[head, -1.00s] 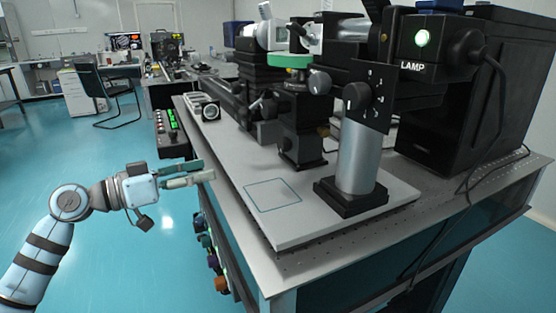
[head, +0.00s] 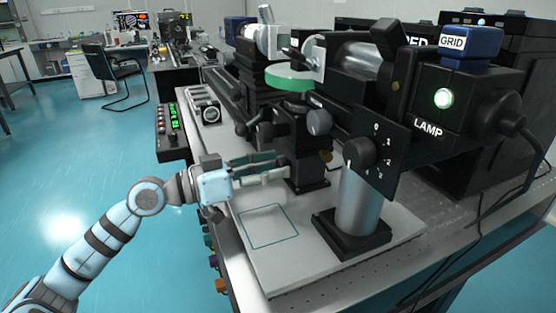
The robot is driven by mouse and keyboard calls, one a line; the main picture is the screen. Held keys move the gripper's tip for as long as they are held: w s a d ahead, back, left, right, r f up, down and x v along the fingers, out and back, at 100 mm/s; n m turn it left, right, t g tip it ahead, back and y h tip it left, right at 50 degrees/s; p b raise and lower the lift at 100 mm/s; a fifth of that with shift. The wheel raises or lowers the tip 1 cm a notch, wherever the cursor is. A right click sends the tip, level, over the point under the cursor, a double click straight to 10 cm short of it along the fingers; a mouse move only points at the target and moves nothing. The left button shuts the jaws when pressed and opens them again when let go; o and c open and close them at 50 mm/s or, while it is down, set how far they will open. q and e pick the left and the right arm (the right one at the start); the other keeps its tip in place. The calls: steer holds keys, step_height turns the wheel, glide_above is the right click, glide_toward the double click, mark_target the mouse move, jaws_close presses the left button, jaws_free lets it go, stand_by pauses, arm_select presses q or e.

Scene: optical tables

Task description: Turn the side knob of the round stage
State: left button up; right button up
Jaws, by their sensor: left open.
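The round stage has a green-rimmed disc (head: 289,79) on top of a black mount (head: 305,165). My right gripper is not in view.
A silver post (head: 358,205) with a numbered black dial plate (head: 385,155) stands in front right. The lamp housing (head: 470,95) is behind it. A marked square (head: 268,227) on the grey board (head: 300,262) is empty.

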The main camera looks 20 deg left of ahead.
arm_select(q)
jaws_close()
steer(key=shift+n+p, duration=0.35)
steer(key=shift+n, duration=0.15)
